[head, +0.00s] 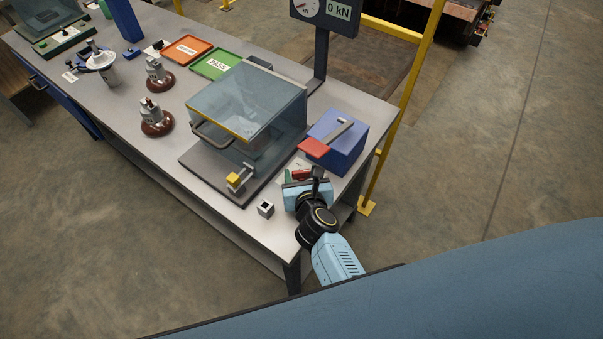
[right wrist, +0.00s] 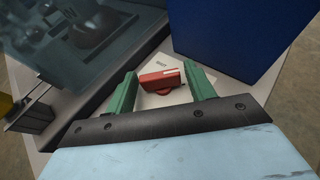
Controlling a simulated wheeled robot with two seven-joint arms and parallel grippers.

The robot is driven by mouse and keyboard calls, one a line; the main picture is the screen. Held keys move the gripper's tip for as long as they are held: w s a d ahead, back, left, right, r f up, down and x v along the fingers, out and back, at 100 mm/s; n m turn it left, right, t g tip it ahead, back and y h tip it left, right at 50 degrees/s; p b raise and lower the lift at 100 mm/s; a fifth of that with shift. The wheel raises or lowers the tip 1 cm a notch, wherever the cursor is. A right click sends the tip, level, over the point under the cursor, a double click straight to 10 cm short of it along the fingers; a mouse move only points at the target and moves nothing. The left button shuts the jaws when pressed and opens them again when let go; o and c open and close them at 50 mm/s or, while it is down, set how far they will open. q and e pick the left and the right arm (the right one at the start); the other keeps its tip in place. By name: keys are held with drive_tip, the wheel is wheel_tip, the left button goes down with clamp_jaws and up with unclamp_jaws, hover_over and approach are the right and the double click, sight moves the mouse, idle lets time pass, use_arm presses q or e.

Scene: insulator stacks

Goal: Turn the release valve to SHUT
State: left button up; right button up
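The release valve has a red handle (right wrist: 161,79) on a red hub, on a pale plate with a small printed label that I cannot read clearly. My right gripper (right wrist: 160,78) is open, its two green fingers on either side of the red handle. The handle lies crosswise between the fingers, and I cannot tell whether either finger touches it. In the head view the right gripper (head: 298,177) is over the near right corner of the bench and hides most of the valve. My left gripper is not in view.
A clear-covered test box (head: 248,105) with a yellow latch (head: 237,180) stands left of the valve. A small block (head: 265,209) sits near the bench's front edge.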

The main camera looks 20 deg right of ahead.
drive_tip(key=c, duration=0.7)
drive_tip(key=shift+o, duration=0.2)
drive_tip(key=shift+d+r+n+y+p, duration=0.15)
drive_tip(key=shift+n+y+p, duration=0.2)
drive_tip(key=shift+p, duration=0.5)
drive_tip(key=n+y+p, duration=0.2)
drive_tip(key=y+p, duration=0.1)
drive_tip(key=p, duration=0.1)
drive_tip(key=shift+d+r+n, duration=0.1)
drive_tip(key=shift+d+n, duration=0.05)
drive_tip(key=shift+n, duration=0.2)
drive_tip(key=n+g+y+p, duration=0.1)
drive_tip(key=n+y, duration=0.1)
drive_tip(key=y, duration=0.1)
drive_tip(key=shift+w+d+p, duration=0.1)
drive_tip(key=shift+w+p, duration=0.05)
drive_tip(key=shift+p, duration=0.2)
drive_tip(key=shift+f+n+g+y, duration=0.25)
drive_tip(key=shift+n+g+y, duration=0.25)
drive_tip(key=shift+n+y, duration=0.55)
drive_tip(key=shift+n+g+y, duration=0.3)
drive_tip(key=shift+n+y, duration=0.2)
drive_tip(key=shift+n, duration=0.15)
drive_tip(key=o, duration=1)
